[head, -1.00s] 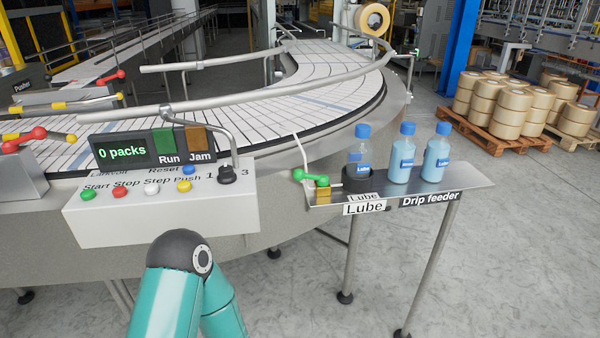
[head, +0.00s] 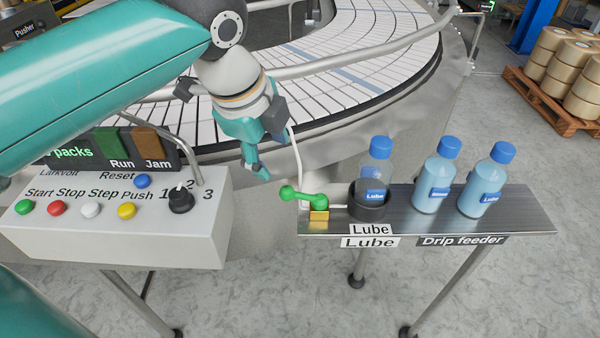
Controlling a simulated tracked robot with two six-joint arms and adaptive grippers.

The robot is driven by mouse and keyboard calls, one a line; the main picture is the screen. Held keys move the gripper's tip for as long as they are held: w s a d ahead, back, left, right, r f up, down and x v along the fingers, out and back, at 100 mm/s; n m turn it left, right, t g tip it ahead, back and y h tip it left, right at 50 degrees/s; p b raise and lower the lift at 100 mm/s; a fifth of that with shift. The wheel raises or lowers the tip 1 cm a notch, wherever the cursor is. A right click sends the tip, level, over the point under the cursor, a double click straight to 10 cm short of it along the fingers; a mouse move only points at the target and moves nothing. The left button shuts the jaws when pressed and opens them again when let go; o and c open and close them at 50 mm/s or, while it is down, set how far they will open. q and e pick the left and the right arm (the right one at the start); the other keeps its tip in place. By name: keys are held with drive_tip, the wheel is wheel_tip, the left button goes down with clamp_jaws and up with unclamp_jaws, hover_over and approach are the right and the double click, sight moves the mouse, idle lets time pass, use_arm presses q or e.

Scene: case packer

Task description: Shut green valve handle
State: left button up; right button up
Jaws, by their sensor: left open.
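The green valve handle (head: 304,196) sits on a small brass valve body (head: 319,215) at the left end of the metal drip feeder shelf (head: 404,212). The handle points left, with its round knob at the left end. My left gripper (head: 262,172) is open and empty, up and to the left of the handle and apart from it. Its fingers point down toward the right. A white tube rises behind the valve. My right gripper is not in view.
A lube bottle (head: 377,160) stands in a black holder (head: 369,205) right of the valve. Two blue-capped bottles (head: 436,175) (head: 486,180) stand further right. The control box (head: 120,235) with buttons and a selector knob is at left. The curved conveyor (head: 350,60) lies behind.

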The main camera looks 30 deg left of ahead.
sight(286, 190)
use_arm(q)
drive_tip(key=x, duration=1.6)
drive_tip(key=shift+a+f, duration=0.15)
drive_tip(key=shift+a, duration=0.05)
drive_tip(key=shift+c, duration=0.3)
clamp_jaws()
